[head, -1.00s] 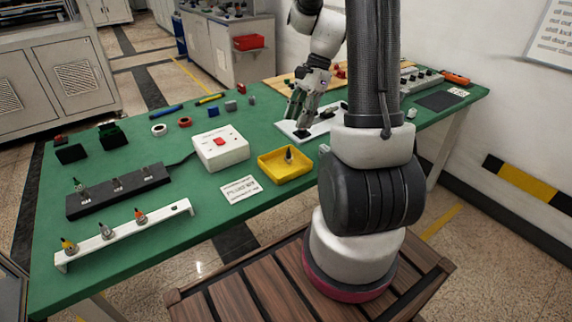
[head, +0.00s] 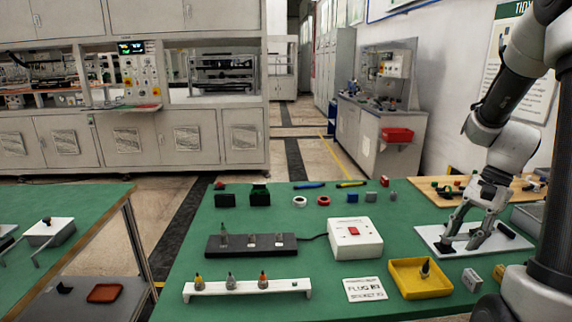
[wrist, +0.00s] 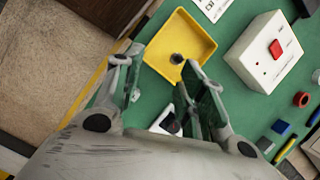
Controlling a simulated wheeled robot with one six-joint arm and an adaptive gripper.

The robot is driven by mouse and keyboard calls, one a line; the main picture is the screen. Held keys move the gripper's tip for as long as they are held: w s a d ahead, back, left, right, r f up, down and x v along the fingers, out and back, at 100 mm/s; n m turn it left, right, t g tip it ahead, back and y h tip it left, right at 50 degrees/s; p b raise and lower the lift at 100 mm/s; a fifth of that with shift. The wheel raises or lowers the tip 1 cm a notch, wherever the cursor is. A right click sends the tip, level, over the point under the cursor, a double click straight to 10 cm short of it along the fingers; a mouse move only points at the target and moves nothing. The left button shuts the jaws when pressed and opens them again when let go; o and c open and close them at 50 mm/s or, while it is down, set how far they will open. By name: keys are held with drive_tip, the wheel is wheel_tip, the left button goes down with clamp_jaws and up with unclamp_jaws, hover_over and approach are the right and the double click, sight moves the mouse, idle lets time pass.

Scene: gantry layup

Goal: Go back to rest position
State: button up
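My gripper (head: 461,242) is at the right of the green table in the head view, in front of or over the white plate (head: 428,236). Dark pieces show on or over the plate by the fingers. In the wrist view my gripper (wrist: 158,68) has its two fingers apart, with nothing held between them. Whether the fingertips touch anything is hard to tell.
The yellow tray (head: 446,290) holds a dark-tipped piece. A white box with a red button (head: 368,245), a black holder (head: 215,246) and a white rack (head: 215,289) with several pieces stand leftward. A wooden board (head: 425,184) lies behind. Another green table (head: 85,240) stands at left.

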drive_tip(key=s+a+r+n+t+h, duration=0.2)
drive_tip(key=s+a+r+n, duration=0.2)
drive_tip(key=s+r+n, duration=0.2)
drive_tip(key=s+a+r+n+t+h, duration=0.1)
drive_tip(key=s+a+r+n+t, duration=0.2)
drive_tip(key=s+r+n, duration=0.3)
wheel_tip(320, 180, up, 3)
drive_tip(key=shift+s+a+f+n+h, duration=0.2)
drive_tip(key=shift+s+a+n+h, duration=0.2)
drive_tip(key=shift+s+a, duration=0.3)
drive_tip(key=shift+w, duration=0.1)
idle(0.9)
